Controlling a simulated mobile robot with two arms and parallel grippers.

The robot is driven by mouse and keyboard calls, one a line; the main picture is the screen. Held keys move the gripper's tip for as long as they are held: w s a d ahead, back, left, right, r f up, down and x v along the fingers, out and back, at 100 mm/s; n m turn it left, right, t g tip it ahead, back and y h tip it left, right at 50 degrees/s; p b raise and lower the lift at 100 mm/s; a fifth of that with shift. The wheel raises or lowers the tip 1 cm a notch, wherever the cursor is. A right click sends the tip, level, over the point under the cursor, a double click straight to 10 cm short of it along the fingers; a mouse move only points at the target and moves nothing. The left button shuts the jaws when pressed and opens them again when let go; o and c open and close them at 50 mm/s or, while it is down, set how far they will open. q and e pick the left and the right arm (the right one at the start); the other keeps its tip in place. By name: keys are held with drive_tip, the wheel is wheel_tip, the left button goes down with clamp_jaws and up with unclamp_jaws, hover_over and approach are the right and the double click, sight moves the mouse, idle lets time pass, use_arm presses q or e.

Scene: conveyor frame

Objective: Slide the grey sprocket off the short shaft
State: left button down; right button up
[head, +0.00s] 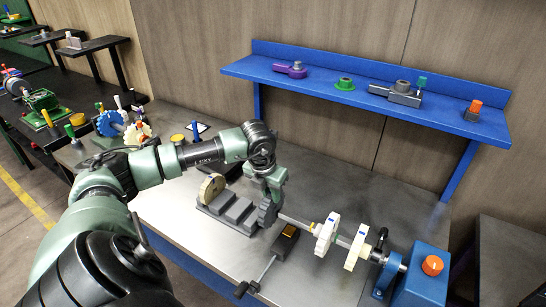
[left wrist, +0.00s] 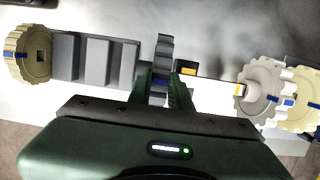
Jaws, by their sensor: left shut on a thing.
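My left gripper (head: 268,182) is shut on the grey sprocket (head: 267,210), a dark toothed wheel held upright. In the left wrist view the sprocket (left wrist: 164,48) stands between the fingertips (left wrist: 160,86). The thin metal shaft (head: 295,221) runs right from beside it to cream sprockets (head: 325,232) and the blue drive block (head: 422,280). The grey sprocket is at the shaft's left end; I cannot tell whether the tip is still inside its bore. My right gripper is not in view.
Left of the sprocket is a stepped grey rack (head: 228,208) with a tan wheel (head: 212,187) at its far end. A blue shelf (head: 330,88) with parts stands behind. The front table area is mostly clear.

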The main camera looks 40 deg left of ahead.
use_arm(q)
drive_tip(key=shift+r, duration=0.1)
drive_tip(key=shift+r+p, duration=1.8)
drive_tip(key=shift+r, duration=1.65)
drive_tip(key=shift+d, duration=0.1)
